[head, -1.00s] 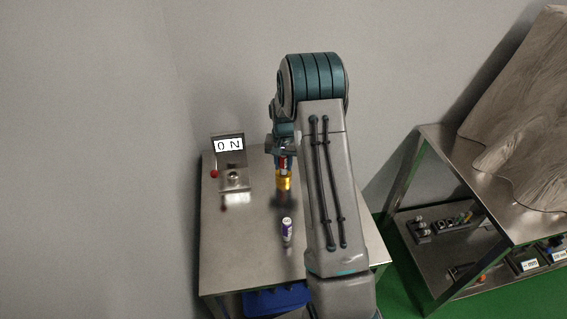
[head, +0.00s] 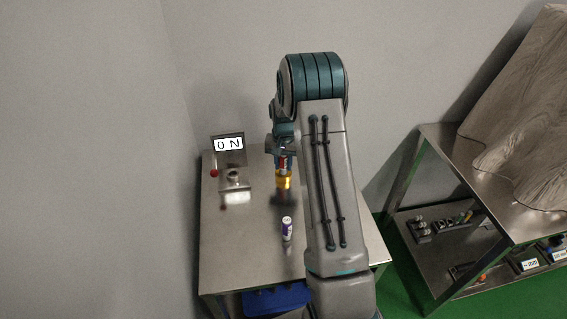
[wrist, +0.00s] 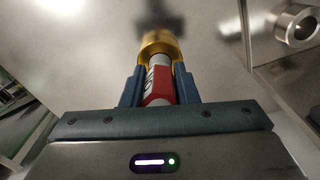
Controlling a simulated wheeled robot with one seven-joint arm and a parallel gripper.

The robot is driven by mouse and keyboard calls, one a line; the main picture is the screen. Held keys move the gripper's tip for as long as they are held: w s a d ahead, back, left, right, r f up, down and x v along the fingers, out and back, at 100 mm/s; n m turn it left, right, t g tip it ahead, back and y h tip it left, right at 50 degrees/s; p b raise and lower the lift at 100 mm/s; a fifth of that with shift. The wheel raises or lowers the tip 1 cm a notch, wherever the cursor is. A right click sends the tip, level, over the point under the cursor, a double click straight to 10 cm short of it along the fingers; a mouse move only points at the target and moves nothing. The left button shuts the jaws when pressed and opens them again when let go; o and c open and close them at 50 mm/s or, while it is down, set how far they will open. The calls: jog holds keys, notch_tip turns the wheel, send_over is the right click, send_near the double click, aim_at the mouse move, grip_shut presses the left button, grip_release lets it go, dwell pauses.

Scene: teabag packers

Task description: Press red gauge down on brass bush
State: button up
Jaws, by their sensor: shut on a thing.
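My gripper (wrist: 160,88) is shut on the red gauge (wrist: 157,92), seen between its two blue fingers in the wrist view. The gauge is red with a pale metal front part and a white label. The brass bush (wrist: 160,42) is a gold ring right at the gauge's far end, and it seems to sit around or against that end. In the head view the gauge (head: 283,164) points down with the bush (head: 284,182) directly below it. A dark patch lies under the bush; I cannot tell if the bush touches the table or how deep the gauge is in it.
A metal device with an "ON" display (head: 229,144) stands at the table's back left. A small purple and white can (head: 287,228) stands in front of the bush. A blue bin (head: 277,301) is at the table's front. A shelf rack (head: 431,129) stands at right.

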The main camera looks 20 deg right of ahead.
dwell(0.3)
jog(key=shift+r+p, duration=1.6)
jog(key=shift+r, duration=1.4)
